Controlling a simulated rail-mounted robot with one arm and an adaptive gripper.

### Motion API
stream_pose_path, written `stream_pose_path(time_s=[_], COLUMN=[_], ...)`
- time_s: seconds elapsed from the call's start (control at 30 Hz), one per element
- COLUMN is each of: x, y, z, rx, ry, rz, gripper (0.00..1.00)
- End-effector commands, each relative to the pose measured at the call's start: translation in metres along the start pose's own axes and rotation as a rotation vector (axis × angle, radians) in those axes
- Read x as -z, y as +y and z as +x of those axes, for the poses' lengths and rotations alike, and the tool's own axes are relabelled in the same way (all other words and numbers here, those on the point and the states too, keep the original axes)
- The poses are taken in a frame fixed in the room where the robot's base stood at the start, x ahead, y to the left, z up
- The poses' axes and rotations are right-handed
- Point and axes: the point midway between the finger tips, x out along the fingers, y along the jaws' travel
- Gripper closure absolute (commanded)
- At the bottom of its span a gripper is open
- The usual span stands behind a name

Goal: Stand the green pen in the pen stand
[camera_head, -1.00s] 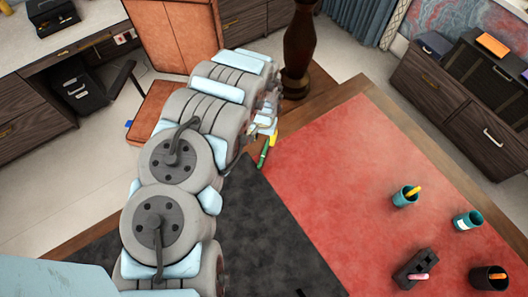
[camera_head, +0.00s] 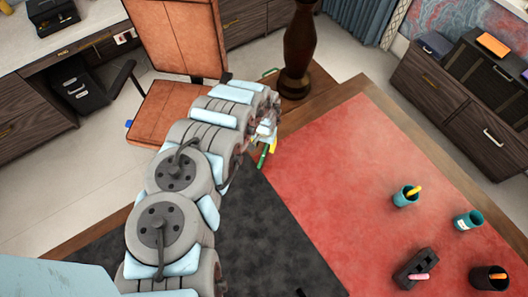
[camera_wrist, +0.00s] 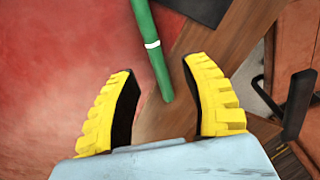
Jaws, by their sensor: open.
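The green pen (camera_head: 262,158) lies at the far left edge of the red desk area, partly hidden by my gripper. In the wrist view the pen (camera_wrist: 152,45), with a white band, runs from the top edge to between the two yellow fingers. My gripper (camera_wrist: 163,95) is open around the pen's near end, with gaps on both sides; the fingers do not visibly touch it. In the head view my gripper (camera_head: 270,145) is over the pen. Possible pen stands are the teal cups and dark holders at the right; I cannot tell which is meant.
A teal cup (camera_head: 403,200) holds a yellow item; another teal cup (camera_head: 462,226) stands beside it. A black block (camera_head: 405,277) bears a pink item. A dark cup (camera_head: 487,284) holds an orange item. A brown vase (camera_head: 298,55) stands behind my gripper. The red middle is clear.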

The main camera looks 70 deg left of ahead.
Motion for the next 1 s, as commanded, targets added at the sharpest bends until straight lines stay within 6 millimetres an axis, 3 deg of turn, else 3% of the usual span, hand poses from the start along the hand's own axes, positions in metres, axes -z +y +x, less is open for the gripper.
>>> stream_pose_path(time_s=[0.63, 1.0], x=[0.002, 0.003], y=[0.004, 0.003], z=[0.039, 0.042], rx=[-0.002, 0.000], ry=[0.001, 0.002], rz=[-0.002, -0.003], gripper=[0.53, 0.53])
